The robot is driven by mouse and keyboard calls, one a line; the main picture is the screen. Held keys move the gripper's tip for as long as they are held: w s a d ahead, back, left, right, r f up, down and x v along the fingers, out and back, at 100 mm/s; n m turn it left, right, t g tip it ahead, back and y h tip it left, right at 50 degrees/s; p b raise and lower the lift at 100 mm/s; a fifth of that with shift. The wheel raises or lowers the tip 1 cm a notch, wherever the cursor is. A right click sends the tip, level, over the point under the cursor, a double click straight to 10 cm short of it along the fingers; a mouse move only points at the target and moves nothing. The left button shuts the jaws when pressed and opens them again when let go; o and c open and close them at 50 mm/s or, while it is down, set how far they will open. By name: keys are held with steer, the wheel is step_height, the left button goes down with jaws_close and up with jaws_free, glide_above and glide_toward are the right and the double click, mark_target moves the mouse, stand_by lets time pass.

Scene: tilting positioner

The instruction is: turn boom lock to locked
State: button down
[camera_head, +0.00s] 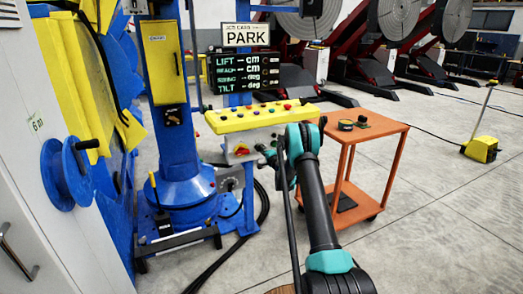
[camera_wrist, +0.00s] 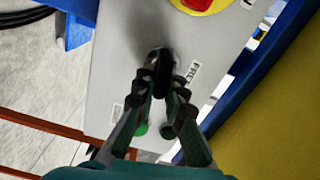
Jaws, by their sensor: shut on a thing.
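The boom lock appears to be the black knob (camera_wrist: 162,62) on the grey panel (camera_wrist: 115,45) in the wrist view. A small label beside it seems to read FREE. My gripper (camera_wrist: 161,84) has its two fingers closed around the knob, and they hide part of it. A green round part (camera_wrist: 141,129) shows partly behind the left finger. In the head view, my gripper (camera_head: 264,153) is below the yellow console (camera_head: 255,117), just right of the red emergency stop (camera_head: 241,150). The knob cannot be made out there.
The red stop button (camera_wrist: 195,2) is close above the knob in the wrist view. An orange trolley (camera_head: 372,135) stands right of the console. The blue column (camera_head: 185,188) stands left. A black cable loops on the floor, and open floor lies to the right.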

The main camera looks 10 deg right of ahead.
steer(key=shift+f+m, duration=0.1)
steer(key=shift+m, duration=0.7)
steer(key=c, duration=1.6)
jaws_free()
steer(key=v, duration=1.2)
